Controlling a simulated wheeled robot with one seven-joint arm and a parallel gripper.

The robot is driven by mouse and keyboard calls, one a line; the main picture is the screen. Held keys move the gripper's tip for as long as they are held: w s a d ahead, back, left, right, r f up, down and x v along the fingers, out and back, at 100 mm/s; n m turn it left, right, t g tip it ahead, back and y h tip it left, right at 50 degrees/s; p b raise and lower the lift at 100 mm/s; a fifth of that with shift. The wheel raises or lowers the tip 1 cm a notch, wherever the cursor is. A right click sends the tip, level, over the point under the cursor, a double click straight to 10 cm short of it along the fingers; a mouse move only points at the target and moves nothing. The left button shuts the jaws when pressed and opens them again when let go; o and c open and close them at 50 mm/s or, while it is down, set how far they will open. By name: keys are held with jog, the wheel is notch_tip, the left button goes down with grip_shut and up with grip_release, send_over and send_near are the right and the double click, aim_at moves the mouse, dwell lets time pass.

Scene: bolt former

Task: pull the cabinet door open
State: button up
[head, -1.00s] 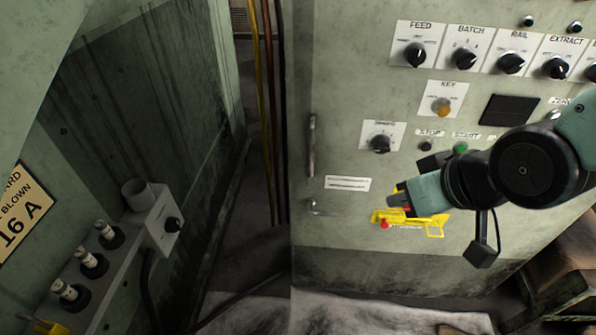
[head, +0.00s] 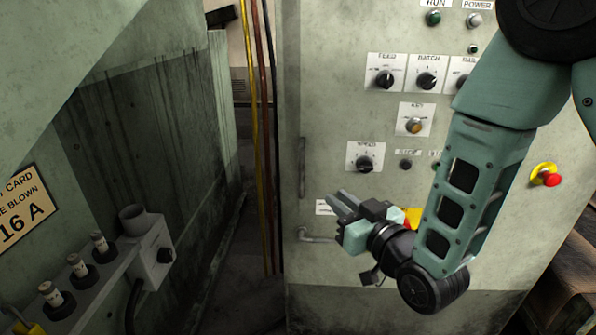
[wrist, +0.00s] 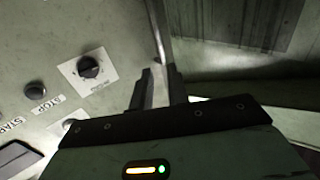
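The cabinet door is the grey-green panel (head: 340,110) with dials and labels, and it looks shut. A vertical bar handle (head: 301,168) is near its left edge. A horizontal lever (head: 316,238) sits below the bar. My gripper (head: 336,194) is right of the bar and above the lever, fingers pointing up and left. In the wrist view my gripper (wrist: 161,73) shows two fingers with a gap between them and nothing held. The bar handle (wrist: 158,32) appears just beyond the fingertips, roughly in line with the gap. Whether they touch is unclear.
Coloured vertical cables (head: 262,140) run just left of the cabinet. A grey box (head: 152,240) with a knob stands on a fuse ledge (head: 95,285) at the lower left. A red emergency button (head: 551,180) is at the right. Dark floor lies between the cabinets.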

aim_at(303, 169)
jog(key=p+x, duration=0.1)
jog(key=x, duration=1.4)
jog(key=shift+w+a, duration=0.1)
jog(key=shift+w, duration=0.2)
grip_shut()
